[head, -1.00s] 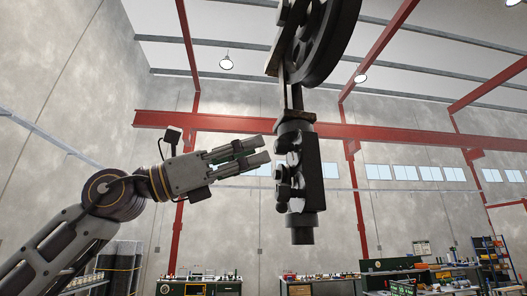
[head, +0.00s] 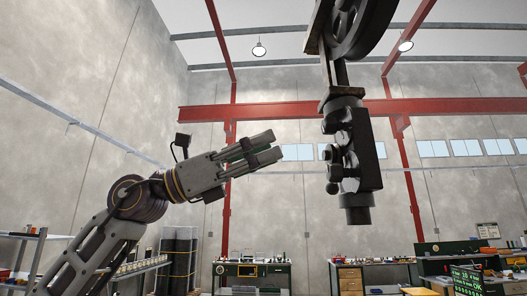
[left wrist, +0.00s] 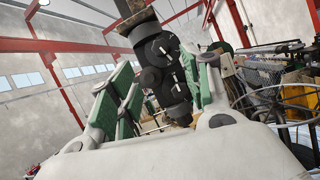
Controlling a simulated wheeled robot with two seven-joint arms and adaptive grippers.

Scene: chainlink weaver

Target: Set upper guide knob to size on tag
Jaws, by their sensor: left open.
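A dark guide assembly (head: 350,150) hangs below a large black wheel (head: 362,22). Several small round knobs stick out from its left side, among them an upper knob (head: 332,125). My left gripper (head: 278,146) is open and empty, left of the assembly with a visible gap, its fingers pointing toward it. In the left wrist view the assembly (left wrist: 160,52) appears beyond the green-padded fingers, with round knobs and pale marks on its face. The marks are too small to read. I cannot make out a tag. My right gripper is not in view.
Workbenches with tools (head: 250,270) stand along the back wall. Shelving (head: 22,240) stands at the lower left. The air around the left gripper looks clear.

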